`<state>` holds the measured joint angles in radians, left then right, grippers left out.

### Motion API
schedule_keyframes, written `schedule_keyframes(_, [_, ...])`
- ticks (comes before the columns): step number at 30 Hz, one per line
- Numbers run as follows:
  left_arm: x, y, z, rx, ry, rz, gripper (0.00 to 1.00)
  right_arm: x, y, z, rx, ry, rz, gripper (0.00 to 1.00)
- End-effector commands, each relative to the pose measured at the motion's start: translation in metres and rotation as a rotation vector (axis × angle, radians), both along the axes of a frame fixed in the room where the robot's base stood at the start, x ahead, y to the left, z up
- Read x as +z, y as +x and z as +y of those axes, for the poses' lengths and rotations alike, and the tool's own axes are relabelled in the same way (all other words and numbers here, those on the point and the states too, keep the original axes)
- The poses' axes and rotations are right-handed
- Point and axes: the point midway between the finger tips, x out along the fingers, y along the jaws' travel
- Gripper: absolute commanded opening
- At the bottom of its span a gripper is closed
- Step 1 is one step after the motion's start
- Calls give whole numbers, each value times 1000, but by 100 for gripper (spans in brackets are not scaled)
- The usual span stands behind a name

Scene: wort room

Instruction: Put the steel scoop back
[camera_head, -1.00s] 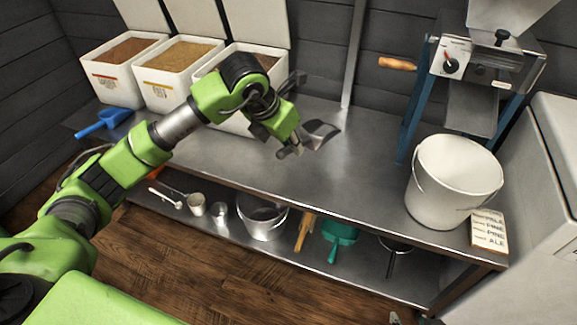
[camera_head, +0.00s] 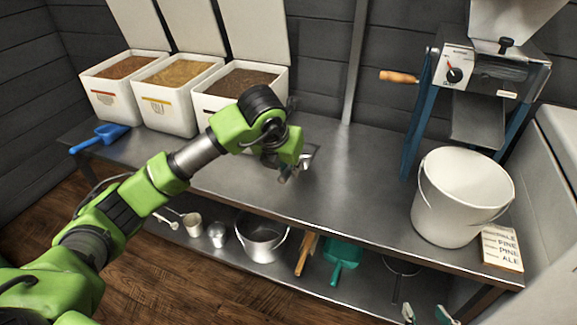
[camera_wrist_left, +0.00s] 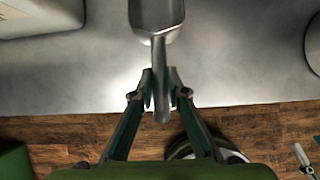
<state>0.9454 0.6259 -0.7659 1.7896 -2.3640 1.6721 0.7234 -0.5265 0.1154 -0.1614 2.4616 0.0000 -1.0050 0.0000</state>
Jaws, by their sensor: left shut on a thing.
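My left gripper (camera_head: 289,174) is shut on the handle of the steel scoop (camera_head: 309,155), over the steel table. In the left wrist view the scoop (camera_wrist_left: 157,14) points away from my gripper (camera_wrist_left: 160,88), its handle between the fingers. I cannot tell if the scoop touches the table. Three white open bins of grain stand at the back left: left bin (camera_head: 112,107), middle bin (camera_head: 168,112) and right bin (camera_head: 212,105), the nearest to the scoop. My arm covers part of the right bin. My right gripper (camera_head: 426,314) shows only its fingertips, apart, at the bottom edge.
A white bucket (camera_head: 445,205), a beer sign (camera_head: 500,248) and a grain mill (camera_head: 485,75) stand on the right. The lower shelf holds cups, a pot (camera_head: 262,243) and a green scoop (camera_head: 343,256). The table's middle (camera_head: 350,180) is clear.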

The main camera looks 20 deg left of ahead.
Motion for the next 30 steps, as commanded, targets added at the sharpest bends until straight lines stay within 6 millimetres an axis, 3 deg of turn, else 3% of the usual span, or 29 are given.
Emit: schedule_keyframes(30, [-28, 0, 0, 0, 0, -2, 0, 83, 51, 25, 30, 103, -434, 40])
